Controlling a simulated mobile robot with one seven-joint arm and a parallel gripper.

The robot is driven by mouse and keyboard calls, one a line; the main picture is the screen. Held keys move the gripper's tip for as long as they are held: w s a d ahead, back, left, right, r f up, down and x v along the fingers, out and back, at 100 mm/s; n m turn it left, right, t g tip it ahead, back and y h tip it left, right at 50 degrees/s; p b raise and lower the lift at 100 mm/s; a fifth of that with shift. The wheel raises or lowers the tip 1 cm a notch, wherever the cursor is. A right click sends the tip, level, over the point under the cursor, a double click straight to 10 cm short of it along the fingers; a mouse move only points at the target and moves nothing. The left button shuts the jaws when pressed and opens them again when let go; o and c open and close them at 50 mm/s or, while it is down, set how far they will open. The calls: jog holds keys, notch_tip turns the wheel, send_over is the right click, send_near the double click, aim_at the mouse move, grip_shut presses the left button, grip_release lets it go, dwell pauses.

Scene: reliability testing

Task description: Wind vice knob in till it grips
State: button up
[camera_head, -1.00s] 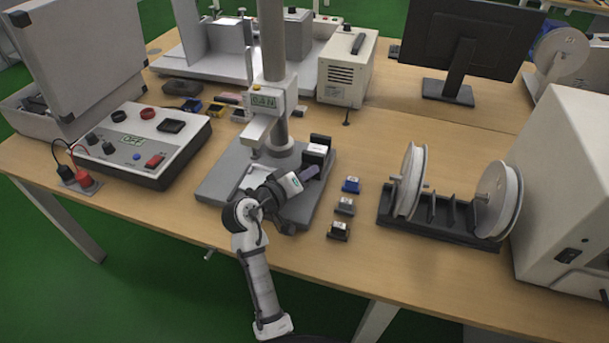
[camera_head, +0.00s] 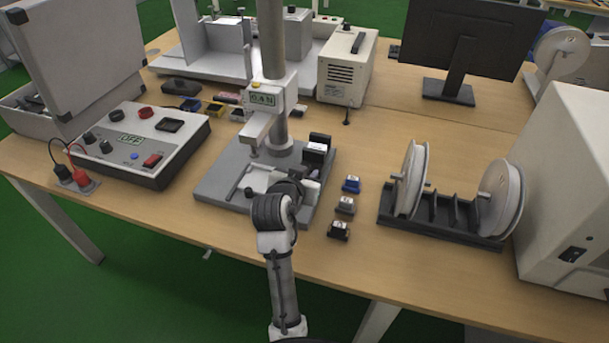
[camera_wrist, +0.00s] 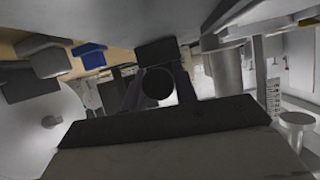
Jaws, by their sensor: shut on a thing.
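The vice (camera_head: 262,178) sits on the grey base plate (camera_head: 212,183) of the test stand, partly hidden behind my arm. In the wrist view, its dark round knob (camera_wrist: 157,83) is between the two fingers of my gripper (camera_wrist: 158,92), one on each side. My gripper is shut on the knob. In the head view my wrist covers the gripper and the knob. I cannot see whether the vice jaws hold anything.
The stand's column (camera_head: 273,75) and force gauge (camera_head: 265,98) rise behind the vice. Small blocks (camera_head: 345,205) lie right of the plate, near a spool rack (camera_head: 440,220). A control box (camera_head: 145,140) stands left. The table front is mostly clear.

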jog(key=shift+d+m+t+y+b, duration=0.1)
jog(key=shift+m+t+y+b, duration=0.35)
jog(key=shift+m+y, duration=0.55)
jog(key=m+t+y+b, duration=0.1)
jog(key=m, duration=0.2)
jog(key=shift+y, duration=0.3)
jog(key=o, duration=1)
jog(key=shift+c, duration=0.2)
jog(key=shift+s, duration=0.15)
